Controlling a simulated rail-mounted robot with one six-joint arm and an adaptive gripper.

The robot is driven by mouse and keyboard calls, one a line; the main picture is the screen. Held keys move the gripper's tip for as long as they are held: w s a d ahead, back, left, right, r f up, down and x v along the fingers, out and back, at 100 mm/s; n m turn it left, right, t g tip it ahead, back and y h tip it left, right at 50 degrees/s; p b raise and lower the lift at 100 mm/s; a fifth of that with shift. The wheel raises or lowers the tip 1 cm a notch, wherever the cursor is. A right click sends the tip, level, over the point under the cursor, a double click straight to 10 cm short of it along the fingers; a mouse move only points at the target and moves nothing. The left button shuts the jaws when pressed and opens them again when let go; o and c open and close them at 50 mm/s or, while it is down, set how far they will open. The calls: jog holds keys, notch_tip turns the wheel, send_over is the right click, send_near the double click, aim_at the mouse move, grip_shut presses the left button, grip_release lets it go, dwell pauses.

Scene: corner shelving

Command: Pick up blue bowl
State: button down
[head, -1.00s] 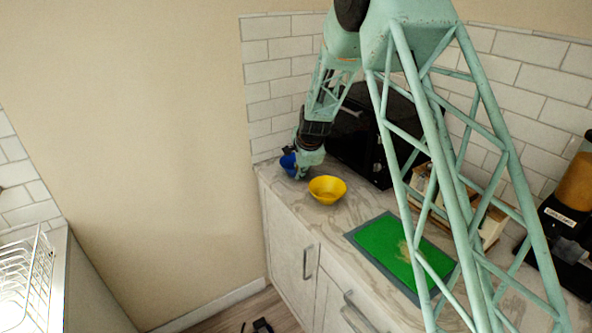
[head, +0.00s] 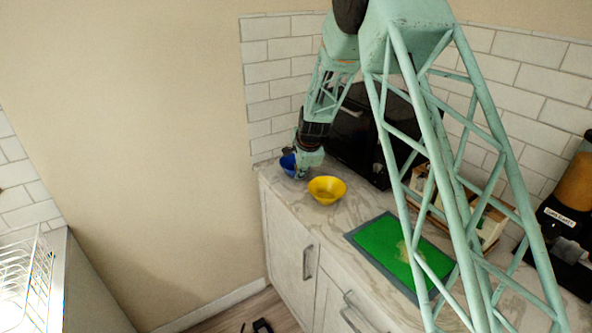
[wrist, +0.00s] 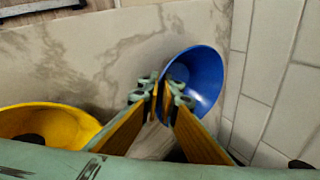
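The blue bowl (head: 287,163) is at the far left end of the counter, partly hidden by my gripper in the head view. In the wrist view the blue bowl (wrist: 200,82) is right of centre, with its inside showing. My gripper (wrist: 163,90) has its fingertips close together at the bowl's left edge, with the rim between them. In the head view my gripper (head: 302,174) points down at the bowl's right side. I cannot tell whether the bowl is clear of the counter.
A yellow bowl (head: 327,189) stands close by on the counter (head: 330,222), also seen in the wrist view (wrist: 52,122). A black microwave (head: 356,140) stands behind. A green board (head: 395,252) lies nearer. The tiled wall (wrist: 285,80) is close beside the blue bowl.

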jog(key=shift+r, duration=0.15)
jog(key=shift+r+p, duration=0.8)
jog(key=shift+r, duration=4.1)
